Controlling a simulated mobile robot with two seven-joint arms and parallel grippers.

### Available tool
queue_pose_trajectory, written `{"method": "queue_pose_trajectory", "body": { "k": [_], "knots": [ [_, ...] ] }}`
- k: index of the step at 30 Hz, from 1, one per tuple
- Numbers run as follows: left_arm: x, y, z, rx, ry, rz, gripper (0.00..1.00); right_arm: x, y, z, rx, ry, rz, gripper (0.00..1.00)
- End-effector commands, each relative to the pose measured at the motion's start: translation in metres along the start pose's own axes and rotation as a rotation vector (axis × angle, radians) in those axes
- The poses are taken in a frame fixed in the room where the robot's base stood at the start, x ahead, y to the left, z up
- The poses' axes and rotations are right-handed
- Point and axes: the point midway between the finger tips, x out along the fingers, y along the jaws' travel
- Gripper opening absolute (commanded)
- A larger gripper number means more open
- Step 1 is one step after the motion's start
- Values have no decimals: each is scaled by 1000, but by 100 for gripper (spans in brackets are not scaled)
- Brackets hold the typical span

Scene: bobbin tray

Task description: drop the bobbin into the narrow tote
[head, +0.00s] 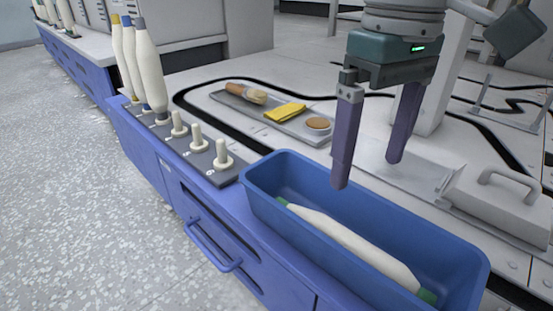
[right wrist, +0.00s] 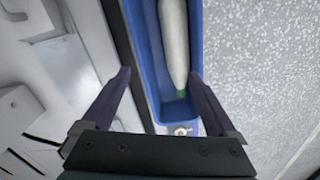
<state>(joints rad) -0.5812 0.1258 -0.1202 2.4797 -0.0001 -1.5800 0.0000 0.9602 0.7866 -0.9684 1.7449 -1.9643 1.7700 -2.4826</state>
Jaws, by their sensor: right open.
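A white bobbin with green ends (head: 355,243) lies lengthwise on its side inside the narrow blue tote (head: 262,196). In the right wrist view the bobbin (right wrist: 174,45) lies in the tote (right wrist: 143,60) too, its green end near the tote's end wall. My right gripper (head: 368,175) is open and empty above the tote's far side, with its fingers apart and clear of the bobbin. In the right wrist view its fingertips (right wrist: 160,73) show on either side of the tote. My left gripper is not in view.
A peg rack (head: 170,144) left of the tote holds several standing bobbins (head: 148,65) and some bare pegs. Behind lies a grey tray (head: 265,112) with a brush, yellow cloth and round brown item. A handled metal block (head: 500,200) stands at the right.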

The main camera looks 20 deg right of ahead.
Motion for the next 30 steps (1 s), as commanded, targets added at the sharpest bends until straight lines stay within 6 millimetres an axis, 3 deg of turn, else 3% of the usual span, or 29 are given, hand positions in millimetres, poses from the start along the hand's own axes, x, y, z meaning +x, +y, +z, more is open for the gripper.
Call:
{"method": "queue_pose_trajectory", "body": {
  "k": [7,15,19,30],
  "knots": [
    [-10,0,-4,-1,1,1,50,-14,0,0,0,2,1,93],
    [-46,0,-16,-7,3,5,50,-70,0,0,-1,2,1,93],
    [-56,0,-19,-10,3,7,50,-89,0,0,0,2,1,93],
    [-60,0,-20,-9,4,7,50,-99,0,0,0,-1,1,93]
  ]
}}
